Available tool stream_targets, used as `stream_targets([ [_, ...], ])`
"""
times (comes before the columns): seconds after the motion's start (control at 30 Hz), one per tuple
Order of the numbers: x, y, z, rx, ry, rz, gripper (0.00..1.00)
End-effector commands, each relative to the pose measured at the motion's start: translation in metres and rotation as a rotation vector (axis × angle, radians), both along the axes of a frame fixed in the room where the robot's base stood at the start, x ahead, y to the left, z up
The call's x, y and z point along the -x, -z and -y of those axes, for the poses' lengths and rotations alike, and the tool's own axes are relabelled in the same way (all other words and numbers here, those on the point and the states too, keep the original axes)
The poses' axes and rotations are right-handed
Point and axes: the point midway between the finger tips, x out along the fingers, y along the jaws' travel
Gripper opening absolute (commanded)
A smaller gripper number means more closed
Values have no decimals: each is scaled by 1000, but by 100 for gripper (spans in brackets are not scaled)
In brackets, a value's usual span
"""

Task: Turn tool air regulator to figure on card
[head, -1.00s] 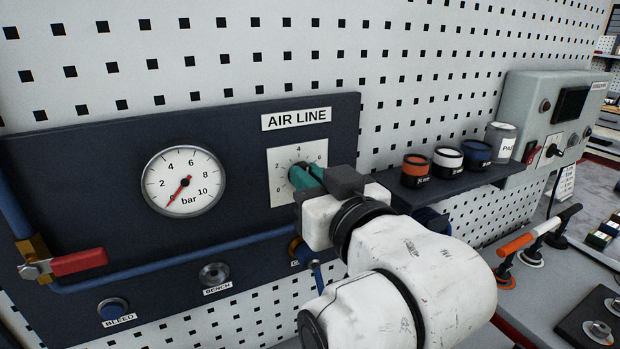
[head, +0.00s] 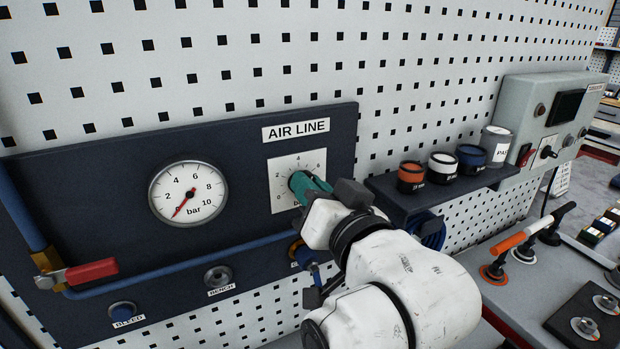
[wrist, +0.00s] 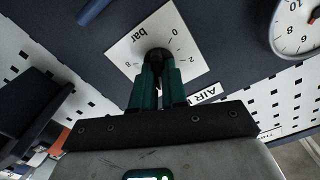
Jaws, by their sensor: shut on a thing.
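The regulator knob (wrist: 157,54) is dark and sits in the middle of a white dial plate (head: 281,172) marked in bar, under the AIR LINE label. My gripper (wrist: 157,72) has teal fingers, shut on the knob. In the head view my gripper (head: 299,184) covers the knob and the lower right of the plate. The knob's pointer is hidden, so its setting cannot be read. The round pressure gauge (head: 188,193) left of the plate has its red needle at the low end of the scale, lower left. I cannot make out a card with a set figure.
A red-handled valve (head: 92,271) is on the blue pipe at left. BLEED (head: 123,310) and BENCH (head: 218,277) fittings sit below. A shelf (head: 400,200) with several tins juts out right of my gripper. A grey control box (head: 535,125) stands beyond.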

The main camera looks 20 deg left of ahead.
Motion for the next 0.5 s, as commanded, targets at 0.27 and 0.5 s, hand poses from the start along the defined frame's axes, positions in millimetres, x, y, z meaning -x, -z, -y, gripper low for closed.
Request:
stream_targets([
  [0.27,-1,0,1,-57,1,-66,0],
  [0.5,-1,0,1,-66,1,-77,0],
])
